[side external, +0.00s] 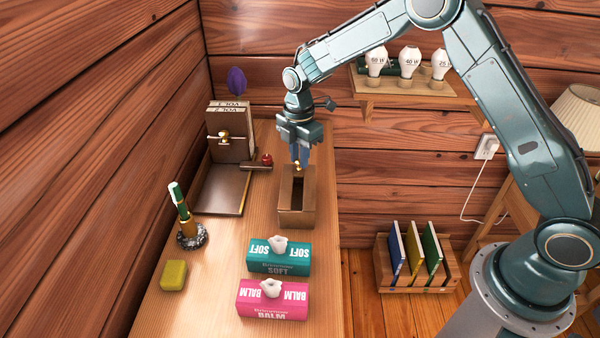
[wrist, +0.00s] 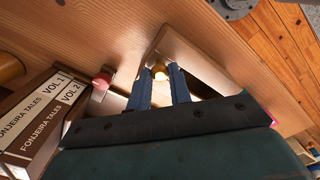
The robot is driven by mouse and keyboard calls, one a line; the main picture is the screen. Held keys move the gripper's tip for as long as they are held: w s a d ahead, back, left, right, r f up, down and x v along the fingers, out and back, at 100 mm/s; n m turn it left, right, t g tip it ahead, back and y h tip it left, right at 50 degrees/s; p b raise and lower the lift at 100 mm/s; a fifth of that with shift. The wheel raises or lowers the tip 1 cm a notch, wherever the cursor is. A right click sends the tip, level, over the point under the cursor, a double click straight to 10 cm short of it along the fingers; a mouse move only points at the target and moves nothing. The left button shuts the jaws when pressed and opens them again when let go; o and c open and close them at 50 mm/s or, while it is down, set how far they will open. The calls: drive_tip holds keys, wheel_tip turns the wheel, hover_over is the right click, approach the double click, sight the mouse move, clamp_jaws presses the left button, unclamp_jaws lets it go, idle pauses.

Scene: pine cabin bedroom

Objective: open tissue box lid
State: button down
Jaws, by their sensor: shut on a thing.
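A brown wooden tissue box (side external: 297,219) stands on the desk, its lid (side external: 285,190) having a long dark slot. A small brass knob (side external: 297,167) sits at the lid's far end; it also shows in the wrist view (wrist: 160,73). My gripper (side external: 299,163) points down over that end, shut on the knob, with a blue finger on each side of it in the wrist view (wrist: 161,78). I cannot tell whether the lid is lifted at all. The fingers and gripper body hide part of the box in the wrist view.
A teal tissue pack (side external: 279,262) and a pink one (side external: 272,300) lie nearer on the desk (side external: 215,270). Books with a wooden stand (side external: 225,190) are to the left, with a pen holder (side external: 192,236) and a yellow block (side external: 174,275). A bulb shelf (side external: 415,92) is on the wall behind.

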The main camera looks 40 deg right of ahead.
drive_tip(key=shift+w+d, duration=0.1)
drive_tip(key=shift+d, duration=0.05)
drive_tip(key=w+d, duration=1)
drive_tip(key=shift+w+d, duration=0.3)
idle(0.3)
drive_tip(key=c, duration=1.3)
unclamp_jaws()
drive_tip(key=shift+r, duration=0.1)
drive_tip(key=shift+r, duration=6.85)
drive_tip(key=shift+r, duration=0.1)
